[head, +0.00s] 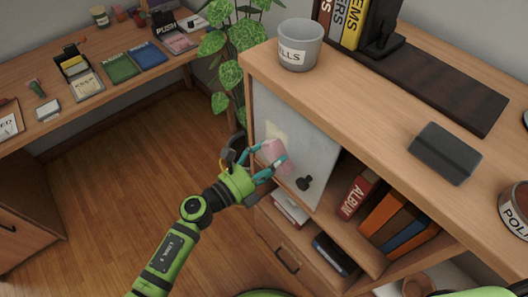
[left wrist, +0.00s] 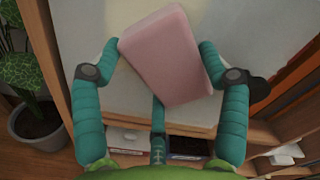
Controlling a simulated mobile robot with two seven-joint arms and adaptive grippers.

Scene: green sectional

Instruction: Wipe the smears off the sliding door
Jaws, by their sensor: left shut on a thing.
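The sliding door (head: 308,128) is a pale grey panel on the left part of the wooden cabinet's front, with a dark knob (head: 303,184) low on it. A faint yellowish smear (head: 277,130) shows on its upper left part. My left gripper (head: 268,160) is shut on a pink sponge (head: 273,150) in front of the door's left part. In the left wrist view the sponge (left wrist: 168,55) sits tilted between the teal fingers, before the door (left wrist: 195,122). I cannot tell whether it touches the door. My right gripper is not in view.
A grey pot (head: 299,52) stands on the cabinet top (head: 365,110), with a dark notebook (head: 441,153) farther right. Open shelves right of the door hold binders (head: 384,212). A leafy plant (head: 225,70) stands left of the cabinet. The wooden floor (head: 125,170) is clear.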

